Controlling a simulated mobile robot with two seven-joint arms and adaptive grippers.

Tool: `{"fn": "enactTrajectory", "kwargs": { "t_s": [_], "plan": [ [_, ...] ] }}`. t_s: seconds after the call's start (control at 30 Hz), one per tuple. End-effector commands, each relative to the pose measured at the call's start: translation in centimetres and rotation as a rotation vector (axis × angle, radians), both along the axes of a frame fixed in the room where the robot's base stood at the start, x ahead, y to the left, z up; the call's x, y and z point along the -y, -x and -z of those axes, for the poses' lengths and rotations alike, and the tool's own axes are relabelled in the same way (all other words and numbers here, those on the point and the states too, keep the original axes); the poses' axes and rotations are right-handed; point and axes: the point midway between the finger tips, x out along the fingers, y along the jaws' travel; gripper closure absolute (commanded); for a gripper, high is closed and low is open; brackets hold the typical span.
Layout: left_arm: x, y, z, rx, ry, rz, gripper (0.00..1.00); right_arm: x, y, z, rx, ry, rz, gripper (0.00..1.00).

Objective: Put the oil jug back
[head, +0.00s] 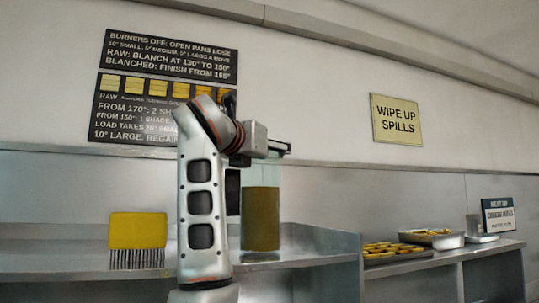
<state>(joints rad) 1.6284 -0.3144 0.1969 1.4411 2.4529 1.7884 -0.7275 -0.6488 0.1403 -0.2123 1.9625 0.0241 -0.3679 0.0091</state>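The oil jug (261,220) stands upright on the metal shelf, a clear container with brown-olive oil in most of it and a clear upper part. My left arm rises in front of the shelf, just left of the jug and overlapping its left side. My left gripper (274,148) is at the arm's upper end, above the jug's top in the picture. Its fingers are small and mostly hidden, so I cannot tell whether they are open or touch the jug. A dark upright piece (232,190) shows between arm and jug; I cannot tell what it is. My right gripper is out of view.
A yellow block with dark bristles (137,232) stands on the shelf (60,258) left of my arm. A lower counter at right holds trays of fries (392,250), a metal container (474,227) and a small sign (498,216). Wall signs hang behind.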

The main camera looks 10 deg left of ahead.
Motion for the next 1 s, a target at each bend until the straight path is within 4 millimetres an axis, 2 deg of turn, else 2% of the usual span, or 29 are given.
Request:
{"fn": "enactTrajectory", "kwargs": {
  "t_s": [0.13, 0.17, 0.23, 0.67, 0.77, 1.0],
  "plan": [
    [0.0, 0.1, 0.1, 0.004, 0.000, -0.001, 0.98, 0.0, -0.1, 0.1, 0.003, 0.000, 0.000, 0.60],
    [0.0, 0.0, 0.3, -0.001, 0.000, 0.000, 0.39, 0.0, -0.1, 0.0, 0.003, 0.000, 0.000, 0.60],
    [0.0, 0.0, 0.3, -0.001, 0.001, 0.000, 0.21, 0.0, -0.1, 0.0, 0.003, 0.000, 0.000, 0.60],
    [0.0, 0.1, -0.1, 0.000, 0.000, -0.001, 0.19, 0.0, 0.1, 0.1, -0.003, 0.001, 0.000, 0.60],
    [-0.3, 1.2, 0.0, 0.002, 0.002, -0.001, 0.19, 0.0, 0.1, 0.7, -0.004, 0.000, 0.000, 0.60],
    [-1.3, 5.8, 0.1, 0.002, 0.002, -0.002, 0.19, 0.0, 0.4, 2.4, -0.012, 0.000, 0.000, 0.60]
  ]
}}
